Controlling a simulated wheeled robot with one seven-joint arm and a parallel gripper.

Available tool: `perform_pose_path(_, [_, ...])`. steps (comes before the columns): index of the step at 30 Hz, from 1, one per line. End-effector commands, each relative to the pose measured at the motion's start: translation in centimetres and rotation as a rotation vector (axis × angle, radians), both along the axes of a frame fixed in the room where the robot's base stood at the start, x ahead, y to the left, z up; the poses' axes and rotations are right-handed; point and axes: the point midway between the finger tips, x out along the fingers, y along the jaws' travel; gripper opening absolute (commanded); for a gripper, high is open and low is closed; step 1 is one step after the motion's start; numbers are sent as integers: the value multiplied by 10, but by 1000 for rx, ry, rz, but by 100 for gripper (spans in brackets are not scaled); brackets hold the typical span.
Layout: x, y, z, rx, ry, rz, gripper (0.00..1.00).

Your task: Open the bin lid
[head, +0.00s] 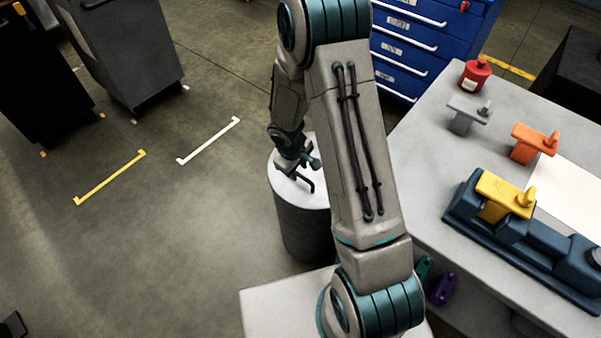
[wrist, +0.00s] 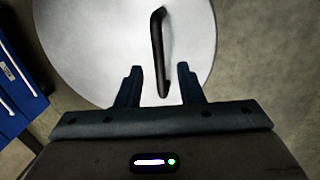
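The bin (head: 305,228) is a dark grey cylinder standing on the floor left of the table. Its round white lid (head: 312,195) lies flat on top, closed as far as I can see. The lid also fills the upper middle of the wrist view (wrist: 95,50). A black bar handle (wrist: 157,50) stands on the lid. My gripper (wrist: 156,82) is open, with the near end of the handle between its fingers and no visible contact. In the head view my gripper (head: 300,170) is over the lid and partly hides the handle (head: 308,184).
A grey table (head: 430,170) at right carries a red bottle (head: 474,76), grey, orange and yellow clamp-like parts and a dark blue fixture (head: 520,240). A blue drawer cabinet (head: 430,40) stands behind. Dark wheeled bins (head: 120,50) stand at upper left. The floor left of the bin is clear.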

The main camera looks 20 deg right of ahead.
Motion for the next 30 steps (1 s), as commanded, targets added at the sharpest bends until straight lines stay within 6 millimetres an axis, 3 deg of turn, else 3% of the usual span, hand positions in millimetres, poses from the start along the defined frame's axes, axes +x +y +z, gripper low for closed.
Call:
perform_pose_path(6, [3, -5, -22, 0, 0, -2, 34])
perform_pose_path(16, [3, -5, -25, -1, -1, -1, 34])
perform_pose_path(17, [3, -5, -25, 0, 0, -1, 31])
perform_pose_path(20, [3, -4, -25, 0, 0, -1, 3])
perform_pose_path(21, [3, -5, -25, -1, -1, -1, 0])
perform_pose_path(24, [3, -13, -25, -1, -1, -6, 0])
perform_pose_path(30, [4, -7, -21, 4, 3, -3, 0])
